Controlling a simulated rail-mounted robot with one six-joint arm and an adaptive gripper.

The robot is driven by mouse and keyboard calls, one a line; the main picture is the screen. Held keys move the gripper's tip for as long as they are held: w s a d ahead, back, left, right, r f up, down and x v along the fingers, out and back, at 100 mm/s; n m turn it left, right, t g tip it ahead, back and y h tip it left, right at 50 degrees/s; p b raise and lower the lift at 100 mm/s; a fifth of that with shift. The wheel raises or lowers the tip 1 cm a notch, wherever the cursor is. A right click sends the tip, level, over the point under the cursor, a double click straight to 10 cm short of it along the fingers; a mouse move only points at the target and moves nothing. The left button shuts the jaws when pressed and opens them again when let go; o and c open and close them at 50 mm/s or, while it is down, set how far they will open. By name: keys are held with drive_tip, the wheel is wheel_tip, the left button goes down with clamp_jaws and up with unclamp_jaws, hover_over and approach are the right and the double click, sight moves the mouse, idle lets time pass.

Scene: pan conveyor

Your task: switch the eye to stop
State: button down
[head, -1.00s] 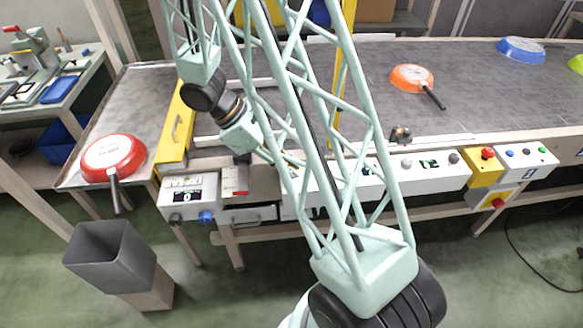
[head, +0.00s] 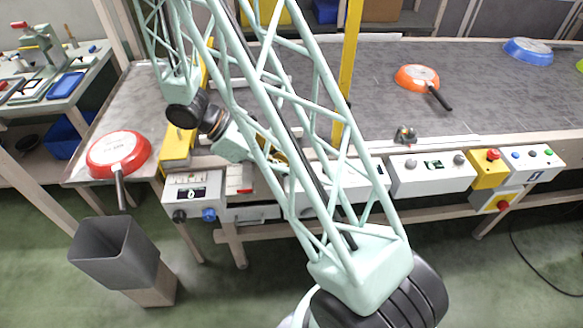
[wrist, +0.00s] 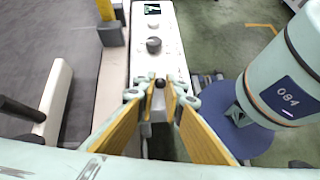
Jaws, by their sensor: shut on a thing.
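In the wrist view my gripper (wrist: 160,92) has its yellow-padded fingers closed on a small dark knob (wrist: 160,82) on the top of a long white control box (wrist: 172,50). Which way the knob points cannot be told. Further along the box are a larger dark knob (wrist: 153,45), a pale button (wrist: 153,25) and a small green-lit display (wrist: 152,9). In the head view the box (head: 372,172) runs along the conveyor's front edge, partly behind my arm's lattice. There the fingertips and the held knob are hidden by the arm. Labels on the box are not readable.
The grey conveyor (head: 480,100) carries an orange pan (head: 416,76) and a blue pan (head: 528,50). A yellow post (head: 349,70) stands near my arm. A red pan (head: 117,150) lies at the left end, above a grey bin (head: 115,250). Red stop buttons (head: 493,154) are at the right.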

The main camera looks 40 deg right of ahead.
drive_tip(key=c, duration=2.8)
unclamp_jaws()
drive_tip(key=v, duration=1.2)
drive_tip(key=shift+r, duration=0.1)
